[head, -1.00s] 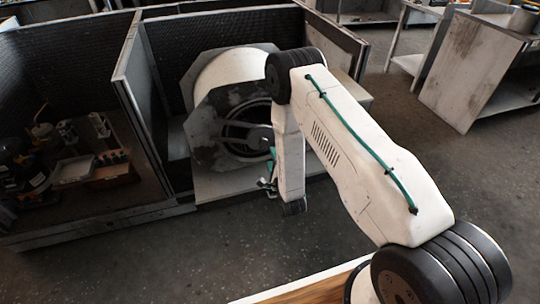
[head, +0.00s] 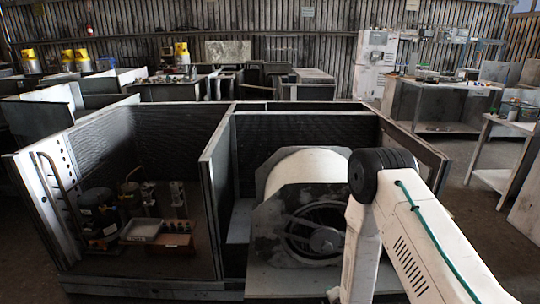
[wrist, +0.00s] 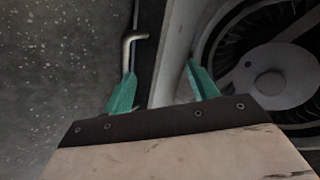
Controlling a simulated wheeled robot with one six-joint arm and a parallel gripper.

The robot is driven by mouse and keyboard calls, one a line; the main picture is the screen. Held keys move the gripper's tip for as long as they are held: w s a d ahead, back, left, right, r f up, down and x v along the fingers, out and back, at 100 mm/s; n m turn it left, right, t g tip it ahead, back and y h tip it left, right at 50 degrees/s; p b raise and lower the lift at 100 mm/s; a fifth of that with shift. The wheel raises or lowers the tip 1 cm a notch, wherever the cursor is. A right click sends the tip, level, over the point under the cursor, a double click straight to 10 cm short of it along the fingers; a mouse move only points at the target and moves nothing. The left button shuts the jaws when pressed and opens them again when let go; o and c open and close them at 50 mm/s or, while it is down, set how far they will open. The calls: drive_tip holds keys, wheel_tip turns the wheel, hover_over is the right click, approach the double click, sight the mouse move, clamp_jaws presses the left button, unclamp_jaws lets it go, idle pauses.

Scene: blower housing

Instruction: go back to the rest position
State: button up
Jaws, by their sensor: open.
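My gripper (wrist: 160,85) shows in the wrist view with its two green fingers spread apart and nothing between them. Between and beyond the fingers are a pale metal edge and a bent metal rod end (wrist: 133,50), at a distance I cannot tell. The blower housing (head: 310,215), a pale drum with a dark round fan opening, stands in the right bay of the open cabinet in the head view. The fan (wrist: 270,75) also shows at the right of the wrist view. In the head view my arm stands in front of the housing's right side, and my gripper is below the frame.
The left bay holds a dark compressor (head: 98,215), a white tray (head: 142,230) and a brown block with several fittings (head: 172,243). A partition (head: 215,190) divides the bays. A workbench (head: 440,105) stands behind at the right. Dark floor lies open right of the cabinet.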

drive_tip(key=s+d+r+n+g, duration=0.1)
drive_tip(key=s+r+n+g, duration=0.2)
drive_tip(key=s+r, duration=0.8)
drive_tip(key=s+d+r+n+g, duration=0.1)
drive_tip(key=s+r+n+g, duration=0.2)
drive_tip(key=s+r, duration=0.8)
drive_tip(key=s+d+r+n+g, duration=0.1)
drive_tip(key=s+r+n, duration=0.6)
drive_tip(key=r, duration=2.2)
drive_tip(key=s+g, duration=0.1)
drive_tip(key=s, duration=0.4)
drive_tip(key=shift+d+r+g, duration=0.25)
drive_tip(key=shift+d+g, duration=0.15)
drive_tip(key=shift+s+r+t, duration=0.3)
drive_tip(key=shift+r+t, duration=0.2)
drive_tip(key=shift+r, duration=0.2)
